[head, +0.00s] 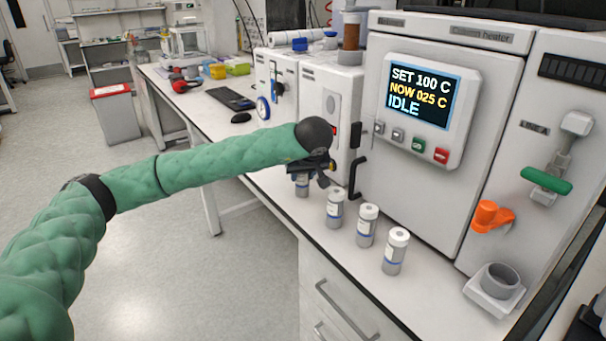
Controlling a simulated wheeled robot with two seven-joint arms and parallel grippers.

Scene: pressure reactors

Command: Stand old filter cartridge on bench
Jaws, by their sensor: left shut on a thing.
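My left gripper (314,170) is shut on a filter cartridge (302,188), a small grey-and-white cylinder with a blue band. The gripper hides its top. The cartridge looks upright over the bench (345,262) near its front edge; I cannot tell whether its base touches the surface. My right gripper is not in view.
The heater cabinet (430,190), its screen reading IDLE, stands behind the cartridges. A black handle (357,178) projects near my gripper. An orange valve (490,216) and a grey cup holder (498,282) are at the right. Bench left of the gripper has some free room.

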